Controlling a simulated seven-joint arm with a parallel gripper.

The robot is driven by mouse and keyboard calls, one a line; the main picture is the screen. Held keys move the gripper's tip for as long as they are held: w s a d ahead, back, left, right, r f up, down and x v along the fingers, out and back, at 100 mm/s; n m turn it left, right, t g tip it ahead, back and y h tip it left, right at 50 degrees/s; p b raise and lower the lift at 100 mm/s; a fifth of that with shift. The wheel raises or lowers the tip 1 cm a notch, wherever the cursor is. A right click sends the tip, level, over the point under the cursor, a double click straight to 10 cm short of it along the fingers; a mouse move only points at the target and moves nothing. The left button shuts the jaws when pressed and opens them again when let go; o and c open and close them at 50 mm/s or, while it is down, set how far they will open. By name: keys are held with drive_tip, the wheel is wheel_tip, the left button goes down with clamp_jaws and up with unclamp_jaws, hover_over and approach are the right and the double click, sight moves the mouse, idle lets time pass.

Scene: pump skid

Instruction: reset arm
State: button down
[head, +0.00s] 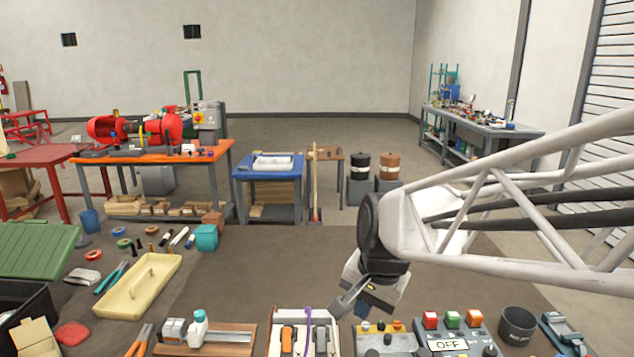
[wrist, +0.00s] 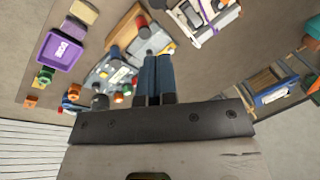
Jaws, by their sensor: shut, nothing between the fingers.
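My arm (head: 500,200) reaches in from the right of the head view, a white lattice link ending in a dark round joint. My gripper (head: 344,304) hangs below that joint, tilted down and to the left, over the front of the brown workbench (head: 270,255). In the wrist view its two dark blue-grey fingers (wrist: 153,62) lie side by side, shut, with nothing seen between them. The fingers point toward the panels along the bench's front edge. I cannot tell the exact height above them.
The middle of the bench is clear.

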drive_tip(key=s+d+n+h, duration=0.2)
drive_tip(key=s+d+n, duration=0.3)
drive_tip(key=s+d, duration=0.5)
drive_tip(key=s, duration=0.3)
drive_tip(key=shift+s+d+f+n+t, duration=0.2)
drive_tip(key=shift+s+n+t, duration=0.1)
drive_tip(key=shift+s+n, duration=0.1)
drive_tip(key=shift+w+a, duration=0.15)
drive_tip(key=w+a+f+g+y, duration=0.1)
drive_tip(key=w+a+f+y, duration=0.2)
drive_tip(key=w+a, duration=0.7)
drive_tip(key=w+a+f+y, duration=0.3)
drive_tip(key=w+a+f, duration=0.5)
drive_tip(key=a, duration=0.6)
drive_tip(key=w+a+f+g+y, duration=0.1)
drive_tip(key=w+a+f+y, duration=0.2)
drive_tip(key=w+a, duration=0.9)
wheel_tip(320, 180, down, 3)
drive_tip(key=shift+w+r+g, duration=0.1)
drive_tip(key=shift+w+g, duration=0.2)
drive_tip(key=shift+w, duration=0.3)
